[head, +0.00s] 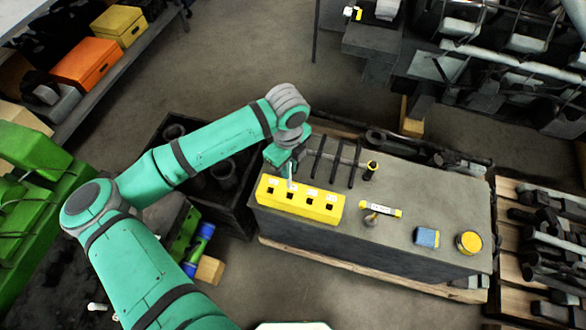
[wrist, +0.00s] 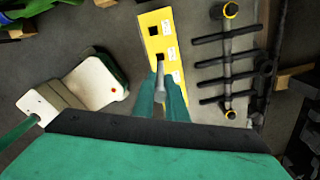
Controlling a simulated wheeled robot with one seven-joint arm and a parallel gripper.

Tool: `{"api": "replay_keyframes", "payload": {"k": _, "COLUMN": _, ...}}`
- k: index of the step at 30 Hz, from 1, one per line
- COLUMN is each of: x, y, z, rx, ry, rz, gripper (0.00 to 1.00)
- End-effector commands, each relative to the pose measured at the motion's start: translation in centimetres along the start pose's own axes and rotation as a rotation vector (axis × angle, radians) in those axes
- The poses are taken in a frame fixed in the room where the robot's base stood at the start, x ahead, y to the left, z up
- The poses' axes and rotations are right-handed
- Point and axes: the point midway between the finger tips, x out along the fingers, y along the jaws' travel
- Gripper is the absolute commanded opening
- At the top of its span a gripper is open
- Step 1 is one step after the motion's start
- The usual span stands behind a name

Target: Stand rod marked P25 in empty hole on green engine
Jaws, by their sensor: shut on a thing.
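My gripper (head: 288,172) is shut on a slim grey rod (wrist: 160,74), above the yellow block (head: 325,208) on the workbench. The rod points down toward the block; the head view shows it close to a hole in the block's left half. I cannot tell whether its lower end is inside a hole. The block also shows in the wrist view (wrist: 166,22), with square holes and small white labels too small to read. No P25 mark is legible. Green machinery (head: 30,230), possibly the green engine, stands at the left edge; no empty hole is discernible on it.
The workbench (head: 440,200) also bears a dark rack with bars (head: 335,165), a yellow-labelled tool (head: 382,209), a blue box (head: 427,237) and a yellow round tin (head: 469,243). A dark crate (head: 235,210) stands left of the bench. Shelving is at upper left.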

Motion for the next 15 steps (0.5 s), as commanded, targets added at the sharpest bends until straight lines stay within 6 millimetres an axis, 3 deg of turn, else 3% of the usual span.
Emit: {"api": "replay_keyframes", "payload": {"k": 15, "x": -4.5, "y": -0.5, "z": -0.6, "rx": 0.016, "ry": -0.001, "rz": 0.0, "gripper": 0.0}}
